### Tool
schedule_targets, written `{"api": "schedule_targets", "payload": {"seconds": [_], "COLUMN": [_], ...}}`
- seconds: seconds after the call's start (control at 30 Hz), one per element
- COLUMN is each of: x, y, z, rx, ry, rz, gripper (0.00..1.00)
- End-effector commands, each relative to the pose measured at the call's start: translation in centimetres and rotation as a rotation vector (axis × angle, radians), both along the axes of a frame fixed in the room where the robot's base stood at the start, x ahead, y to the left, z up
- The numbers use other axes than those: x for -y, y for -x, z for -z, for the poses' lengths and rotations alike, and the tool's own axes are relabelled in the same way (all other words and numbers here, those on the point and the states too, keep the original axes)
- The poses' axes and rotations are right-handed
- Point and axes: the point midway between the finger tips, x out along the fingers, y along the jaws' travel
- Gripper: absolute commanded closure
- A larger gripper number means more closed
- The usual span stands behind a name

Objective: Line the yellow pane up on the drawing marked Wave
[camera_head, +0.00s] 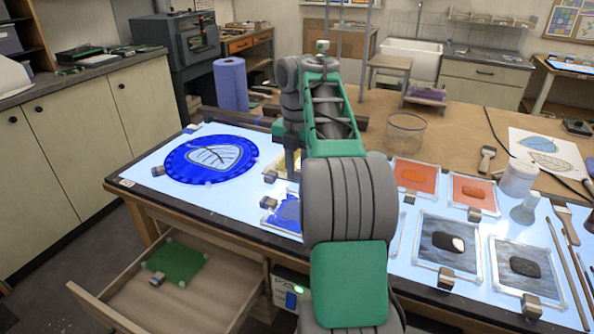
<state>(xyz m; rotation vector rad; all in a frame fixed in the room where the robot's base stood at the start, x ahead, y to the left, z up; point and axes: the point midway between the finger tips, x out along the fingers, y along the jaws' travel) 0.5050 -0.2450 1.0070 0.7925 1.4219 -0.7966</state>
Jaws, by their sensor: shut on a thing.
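My gripper (292,168) points down over the light table, partly hidden behind my own arm. It is shut on the yellow pane (283,164), which shows only as a yellowish patch with a pale edge left of the fingers. Most of that pane is hidden by my gripper and arm. A small block (270,177) is at the pane's lower left. I cannot tell whether the pane touches the table. No label reading Wave is legible, and I cannot make out that drawing.
A blue pane (287,213) lies just in front of my gripper. A round blue pane with a leaf (212,157) lies left. Orange panes (414,175) and dark grey panes (450,242) lie right. An open drawer (215,285) below holds a green pane (178,262). A glass bowl (405,133) stands behind.

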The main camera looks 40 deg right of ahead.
Motion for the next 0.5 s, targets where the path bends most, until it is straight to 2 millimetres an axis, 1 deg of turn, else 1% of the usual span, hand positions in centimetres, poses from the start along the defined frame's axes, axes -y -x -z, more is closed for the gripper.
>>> {"api": "schedule_targets", "payload": {"seconds": [0.03,0.07,0.1,0.33,0.5], "x": [0.02,0.01,0.01,0.01,0.01], "y": [-0.01,-0.01,-0.01,-0.01,-0.01], "z": [0.06,0.0,-0.01,0.01,0.02], "rx": [0.001,0.001,0.001,0.0,0.0], "ry": [0.001,0.001,0.001,0.0,0.0], "rz": [0.0,0.0,0.0,0.0,0.0], "gripper": [1.0,0.74,0.71,0.52,0.51]}}
